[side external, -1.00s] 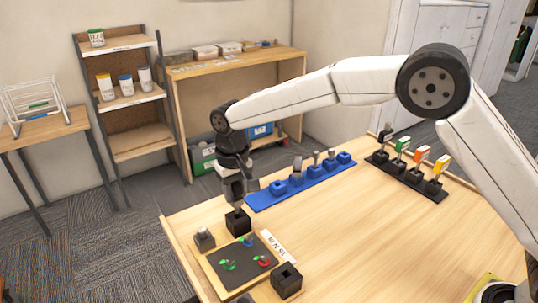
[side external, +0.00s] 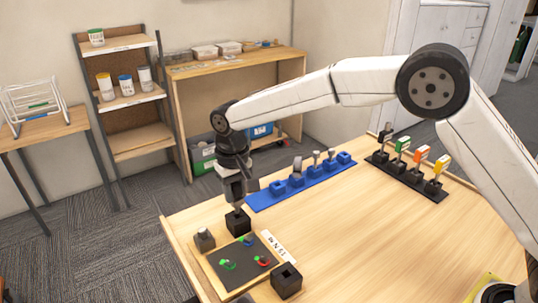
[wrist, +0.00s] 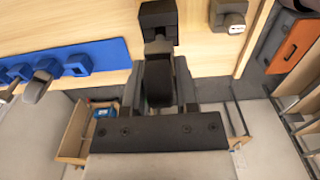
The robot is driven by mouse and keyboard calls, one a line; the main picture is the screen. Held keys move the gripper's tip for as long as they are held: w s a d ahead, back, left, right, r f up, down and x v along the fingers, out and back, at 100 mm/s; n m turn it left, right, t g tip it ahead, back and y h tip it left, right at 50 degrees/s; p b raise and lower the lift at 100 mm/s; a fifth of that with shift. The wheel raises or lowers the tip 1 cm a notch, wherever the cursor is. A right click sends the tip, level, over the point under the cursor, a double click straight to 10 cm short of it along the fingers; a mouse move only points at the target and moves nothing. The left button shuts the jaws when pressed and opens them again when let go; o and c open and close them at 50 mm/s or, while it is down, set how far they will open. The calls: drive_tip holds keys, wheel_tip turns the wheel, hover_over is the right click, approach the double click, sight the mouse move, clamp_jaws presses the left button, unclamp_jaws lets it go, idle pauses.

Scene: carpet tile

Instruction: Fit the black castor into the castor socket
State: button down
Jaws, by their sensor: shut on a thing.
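My gripper (side external: 238,207) is at the left part of the table, low over a black block with a socket (side external: 238,223). It is shut on the black castor, whose dark wheel (wrist: 158,84) shows between the fingers in the wrist view. The castor's grey stem (wrist: 158,47) points at the black block, which also shows in the wrist view (wrist: 157,14). The stem end meets or overlaps the block's near edge there; I cannot tell whether it is inside the opening. In the side view the fingers and castor hide the block's opening.
A dark board with coloured clips (side external: 240,264) and another black block with a square hole (side external: 286,281) lie in front. A blue rack (side external: 312,180) and a black rack (side external: 410,178) stand behind. The table's middle is clear.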

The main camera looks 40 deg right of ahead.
sight(236, 202)
drive_tip(key=shift+f, duration=1.85)
idle(0.7)
drive_tip(key=shift+c, duration=1.5)
unclamp_jaws()
drive_tip(key=shift+r, duration=0.15)
drive_tip(key=shift+r, duration=3.8)
drive_tip(key=shift+d, duration=0.1)
drive_tip(key=s+d+f+t, duration=0.1)
drive_tip(key=s+d+f, duration=0.2)
drive_tip(key=s+d, duration=0.7)
drive_tip(key=s+d+f+t, duration=0.1)
drive_tip(key=s+d+f, duration=0.2)
drive_tip(key=s+d, duration=0.8)
drive_tip(key=shift+s+d+f+t, duration=0.15)
drive_tip(key=shift+s+f+t, duration=0.2)
drive_tip(key=shift+s, duration=0.85)
